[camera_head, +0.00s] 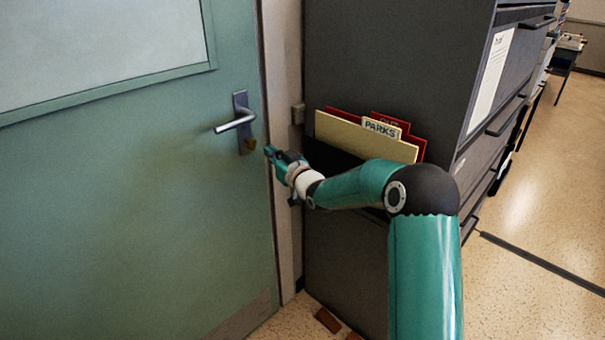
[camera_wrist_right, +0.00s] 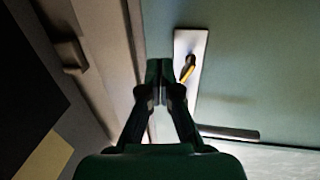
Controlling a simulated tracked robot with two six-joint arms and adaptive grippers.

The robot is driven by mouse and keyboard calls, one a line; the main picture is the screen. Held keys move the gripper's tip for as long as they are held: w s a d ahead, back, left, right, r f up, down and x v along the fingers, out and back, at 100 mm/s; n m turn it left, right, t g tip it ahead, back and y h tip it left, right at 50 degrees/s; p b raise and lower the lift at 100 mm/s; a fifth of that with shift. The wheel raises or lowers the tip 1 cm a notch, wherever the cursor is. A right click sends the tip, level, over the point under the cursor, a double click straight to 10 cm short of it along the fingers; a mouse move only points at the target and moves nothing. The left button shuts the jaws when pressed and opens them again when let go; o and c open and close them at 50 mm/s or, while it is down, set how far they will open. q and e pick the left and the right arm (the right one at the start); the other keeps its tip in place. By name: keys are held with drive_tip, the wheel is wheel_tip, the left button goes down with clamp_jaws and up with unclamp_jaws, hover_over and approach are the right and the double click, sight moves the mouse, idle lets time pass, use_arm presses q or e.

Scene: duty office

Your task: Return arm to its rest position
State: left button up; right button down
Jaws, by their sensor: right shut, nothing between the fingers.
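My right arm (camera_head: 424,270) is teal with dark joints and reaches from the lower right toward the green door (camera_head: 100,190). My right gripper (camera_head: 269,152) is near the door's edge, just right of the lock plate below the silver lever handle (camera_head: 236,123). In the right wrist view the gripper (camera_wrist_right: 159,70) has its fingers together with nothing between them. The metal lock plate (camera_wrist_right: 199,45) with a yellowish key or knob (camera_wrist_right: 187,68) shows just right of the fingertips. I cannot tell whether the fingertips touch the door. My left gripper is not in view.
A dark filing cabinet (camera_head: 400,50) stands right of the door, close beside my arm. A holder on its side carries folders, one labelled PARKS (camera_head: 365,138). Brown pieces (camera_head: 328,320) lie on the floor by the cabinet. Open floor (camera_head: 530,220) lies at right.

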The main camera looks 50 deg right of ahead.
drive_tip(key=d+v, duration=0.2)
drive_tip(key=v, duration=0.6)
drive_tip(key=w+a+f+g+y, duration=0.2)
drive_tip(key=a+f+y, duration=0.1)
drive_tip(key=a+f, duration=0.65)
drive_tip(key=w+a+f+g+y, duration=0.2)
drive_tip(key=a+f+y, duration=0.1)
drive_tip(key=a+f, duration=0.6)
drive_tip(key=s+a+f+g+y, duration=0.1)
drive_tip(key=s+a+f+g, duration=0.2)
drive_tip(key=s+a+f, duration=0.4)
drive_tip(key=s+a+f+g+y, duration=0.1)
drive_tip(key=s+a+f+g, duration=0.3)
drive_tip(key=a+f, duration=0.55)
drive_tip(key=s+a+f+g, duration=0.2)
drive_tip(key=s+f+g, duration=0.1)
drive_tip(key=s, duration=0.6)
drive_tip(key=s+a+f+g, duration=0.2)
drive_tip(key=s+f+g, duration=0.15)
drive_tip(key=s, duration=0.65)
wheel_tip(320, 180, up, 15)
drive_tip(key=p, duration=1.4)
drive_tip(key=shift+d, duration=0.25)
